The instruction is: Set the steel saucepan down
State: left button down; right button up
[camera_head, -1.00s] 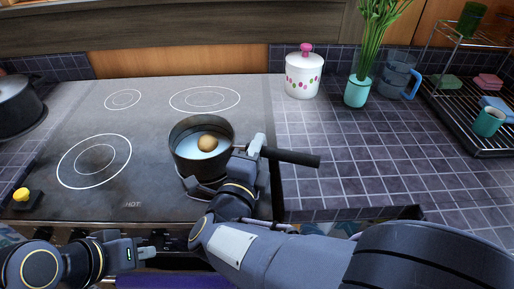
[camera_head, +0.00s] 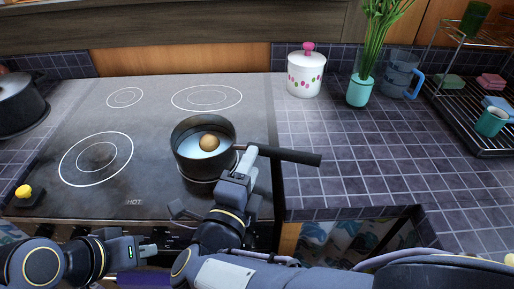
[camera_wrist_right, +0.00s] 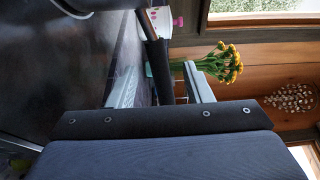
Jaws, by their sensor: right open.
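The steel saucepan (camera_head: 188,162) sits upright on the right front part of the hob (camera_head: 60,203), with pale liquid and a brown, egg-like ball (camera_head: 209,142) inside. Its dark handle (camera_head: 290,156) points right, past the hob's edge. My right gripper (camera_head: 208,190) is open in front of the pan, one finger close to the handle's root. In the right wrist view a dark bar, likely the handle (camera_wrist_right: 158,62), shows between the spread fingers; contact cannot be told. My left gripper (camera_head: 145,250) is low at the hob's front edge, away from the pan; its jaws are unclear.
A dark pot (camera_head: 18,108) stands at the far left. A white spotted jar (camera_head: 305,78), a teal vase (camera_head: 360,92) of stems and a blue-handled jug (camera_head: 400,78) stand at the back. A dish rack (camera_head: 470,110) is at right. The tiled counter (camera_head: 340,140) is mostly clear.

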pick_arm(q)
jog(key=shift+f, duration=0.15)
pick_arm(e)
jog(key=v, duration=0.6)
jog(key=shift+s+a, duration=0.1)
jog(key=shift+s, duration=0.05)
